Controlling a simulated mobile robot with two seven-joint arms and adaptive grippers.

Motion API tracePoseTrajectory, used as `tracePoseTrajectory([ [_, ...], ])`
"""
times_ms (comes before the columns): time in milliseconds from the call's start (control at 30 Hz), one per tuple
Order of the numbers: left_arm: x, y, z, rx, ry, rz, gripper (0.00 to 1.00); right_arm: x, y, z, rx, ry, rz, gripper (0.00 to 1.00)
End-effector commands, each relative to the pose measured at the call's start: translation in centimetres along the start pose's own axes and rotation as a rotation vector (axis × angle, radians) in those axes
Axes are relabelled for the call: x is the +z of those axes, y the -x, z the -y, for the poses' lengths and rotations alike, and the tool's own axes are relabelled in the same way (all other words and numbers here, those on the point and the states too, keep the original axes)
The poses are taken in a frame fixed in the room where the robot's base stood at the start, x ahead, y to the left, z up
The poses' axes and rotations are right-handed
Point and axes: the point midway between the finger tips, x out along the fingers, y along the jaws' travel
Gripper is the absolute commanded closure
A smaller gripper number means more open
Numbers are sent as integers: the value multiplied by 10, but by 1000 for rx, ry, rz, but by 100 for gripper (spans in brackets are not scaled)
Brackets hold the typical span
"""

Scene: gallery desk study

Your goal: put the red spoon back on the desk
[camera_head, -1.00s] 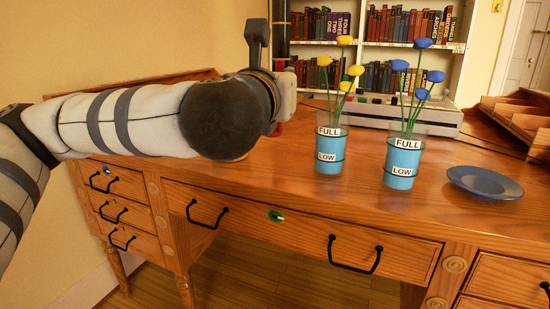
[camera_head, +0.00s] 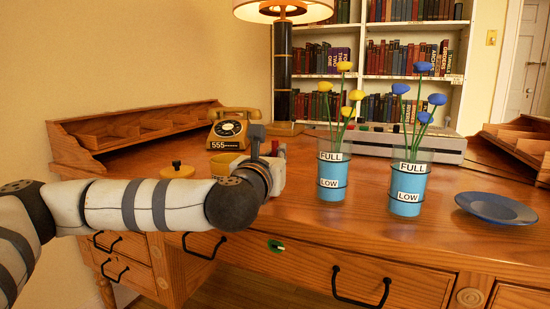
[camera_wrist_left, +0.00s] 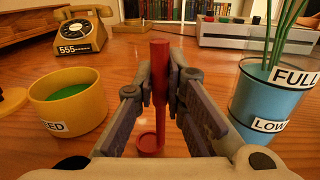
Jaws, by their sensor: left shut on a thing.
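The red spoon (camera_wrist_left: 159,88) is upright between the fingers of my left gripper (camera_wrist_left: 164,84) in the left wrist view. Its handle points up and its round bowl is at the bottom, just over or on the desk; I cannot tell whether it touches. The gripper is shut on the handle. In the head view my left gripper (camera_head: 272,162) is low over the wooden desk (camera_head: 330,240), left of the two blue glasses, and the spoon is mostly hidden. My right gripper is not in view.
A yellow pot (camera_wrist_left: 72,112) with green contents stands left of the gripper. A blue glass with flowers (camera_wrist_left: 262,100) stands close on its right. A yellow telephone (camera_head: 230,130), a lamp (camera_head: 283,70) and a blue plate (camera_head: 495,208) are farther off. The desk front is clear.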

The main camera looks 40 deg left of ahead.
Motion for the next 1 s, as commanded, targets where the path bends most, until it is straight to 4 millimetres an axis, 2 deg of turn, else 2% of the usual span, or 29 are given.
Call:
tracePoseTrajectory([
  [33, -3, 0, 0, 0, -1, -1, 100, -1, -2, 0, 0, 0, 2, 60],
  [67, -2, 0, 0, 0, -1, -1, 82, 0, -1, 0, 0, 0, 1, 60],
  [100, -2, 0, 0, 0, -1, -1, 73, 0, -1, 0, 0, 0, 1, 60],
  [133, -2, 0, 0, 0, -1, -1, 69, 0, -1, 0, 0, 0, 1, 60],
  [500, 3, 4, 0, -1, 0, 0, 69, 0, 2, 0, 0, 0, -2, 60],
  [567, 2, 14, 1, -3, -1, 0, 69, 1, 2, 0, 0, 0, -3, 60],
  [667, 3, 39, 1, -4, -1, 0, 69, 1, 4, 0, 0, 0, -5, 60],
  [833, 3, 93, 1, -6, 0, 1, 69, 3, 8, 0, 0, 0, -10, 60],
  [900, 12, 97, 0, 5, -4, -2, 69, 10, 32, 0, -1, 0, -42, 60],
  [1000, 13, 104, 0, 8, -5, 0, 69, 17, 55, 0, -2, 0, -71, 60],
])
